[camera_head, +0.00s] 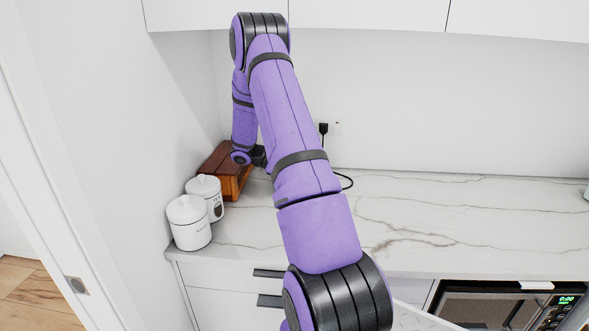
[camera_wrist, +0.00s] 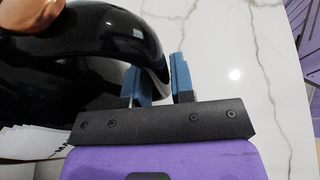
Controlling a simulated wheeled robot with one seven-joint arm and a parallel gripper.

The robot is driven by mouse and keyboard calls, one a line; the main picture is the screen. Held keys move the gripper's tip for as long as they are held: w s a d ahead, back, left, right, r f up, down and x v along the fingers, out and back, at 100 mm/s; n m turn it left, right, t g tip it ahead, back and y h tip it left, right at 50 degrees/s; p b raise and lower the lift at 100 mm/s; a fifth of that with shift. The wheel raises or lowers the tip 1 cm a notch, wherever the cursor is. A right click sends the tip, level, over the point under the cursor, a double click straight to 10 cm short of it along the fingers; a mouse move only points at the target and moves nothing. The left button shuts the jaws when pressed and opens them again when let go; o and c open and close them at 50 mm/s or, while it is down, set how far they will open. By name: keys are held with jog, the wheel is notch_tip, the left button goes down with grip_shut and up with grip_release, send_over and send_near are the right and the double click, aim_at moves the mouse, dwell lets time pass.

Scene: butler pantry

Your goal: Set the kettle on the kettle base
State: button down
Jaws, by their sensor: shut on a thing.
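The kettle (camera_wrist: 60,70) is glossy black with a copper-coloured knob, and it fills the left of the wrist view. Its curved black handle (camera_wrist: 135,35) runs down between the blue fingers of my gripper (camera_wrist: 161,85), which is shut on it. In the head view my arm hides the kettle; only a dark bit of the hand end (camera_head: 259,156) shows beside the wooden box. I cannot make out the kettle base in either view. A black cord (camera_head: 345,181) curves out on the counter from behind my arm, its other end hidden.
A brown wooden box (camera_head: 232,183) and two white lidded canisters (camera_head: 190,222) stand at the counter's left end by the wall. A black plug (camera_head: 323,129) is in the back wall. The marble counter (camera_head: 450,215) is clear to the right. White lettered edges (camera_wrist: 30,140) show low in the wrist view.

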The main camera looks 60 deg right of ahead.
dwell(0.8)
jog(key=c, duration=0.9)
grip_release()
jog(key=shift+f, duration=0.1)
jog(key=v, duration=1)
jog(key=shift+w+a, duration=0.2)
jog(key=shift+w, duration=0.05)
